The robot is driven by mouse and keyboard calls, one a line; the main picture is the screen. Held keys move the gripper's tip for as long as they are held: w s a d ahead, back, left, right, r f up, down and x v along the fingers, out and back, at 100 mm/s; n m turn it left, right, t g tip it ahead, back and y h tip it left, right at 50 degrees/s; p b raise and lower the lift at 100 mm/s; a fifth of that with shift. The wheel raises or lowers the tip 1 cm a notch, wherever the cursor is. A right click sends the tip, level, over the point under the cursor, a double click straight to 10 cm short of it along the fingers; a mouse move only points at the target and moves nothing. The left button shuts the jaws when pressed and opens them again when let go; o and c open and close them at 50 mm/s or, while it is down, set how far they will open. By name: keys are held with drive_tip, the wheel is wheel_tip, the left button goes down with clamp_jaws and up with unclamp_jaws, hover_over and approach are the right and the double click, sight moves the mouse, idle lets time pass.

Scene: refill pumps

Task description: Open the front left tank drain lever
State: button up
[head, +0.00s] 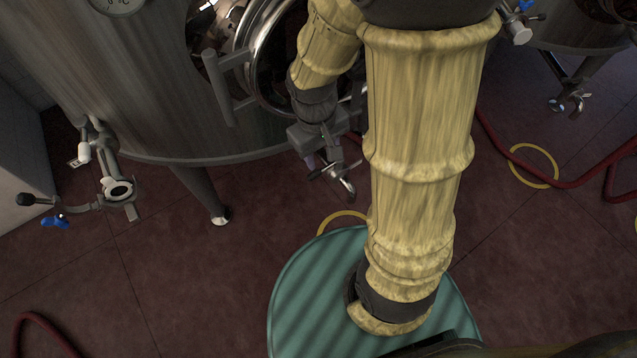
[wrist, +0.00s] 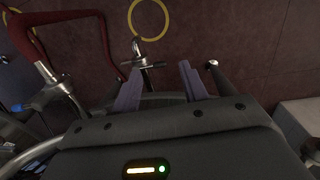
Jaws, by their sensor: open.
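The large steel tank (head: 150,90) fills the upper left of the head view. Its drain valve with a small metal lever (head: 345,168) sits low under the round hatch, with a curved spout below. My gripper (head: 322,160) is right at this valve, partly hiding it. In the wrist view my gripper (wrist: 160,84) is open, its two grey-violet fingers apart and empty. The drain lever (wrist: 148,66) shows as a crossbar just beyond and between the fingertips, nearer the left finger. Whether a finger touches it, I cannot tell.
The round hatch (head: 268,55) and its handle (head: 222,85) are close to my arm. Another valve (head: 118,188) with black and blue handles stands at left. A tank leg (head: 200,190) reaches the floor. Red hose (head: 560,180) and a yellow ring (head: 533,166) lie at right.

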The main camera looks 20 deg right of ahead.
wheel_tip(320, 180, down, 20)
drive_tip(key=a+n+g+h+b, duration=0.1)
drive_tip(key=n+g+h+b, duration=0.15)
drive_tip(key=b, duration=1.25)
drive_tip(key=n+t+h+b, duration=0.3)
drive_tip(key=n+t+h, duration=0.5)
drive_tip(key=n+h, duration=0.7)
approach(319, 172)
drive_tip(key=s+a+y, duration=0.1)
drive_tip(key=s+a, duration=0.1)
drive_tip(key=a, duration=0.5)
drive_tip(key=shift+s+r+n, duration=0.1)
drive_tip(key=shift+n, duration=0.25)
drive_tip(key=b+x, duration=0.1)
drive_tip(key=x, duration=0.4)
drive_tip(key=b+x, duration=0.2)
drive_tip(key=x, duration=0.4)
drive_tip(key=b+x, duration=0.2)
drive_tip(key=x, duration=0.4)
drive_tip(key=shift+d+f, duration=0.15)
drive_tip(key=shift+f, duration=0.1)
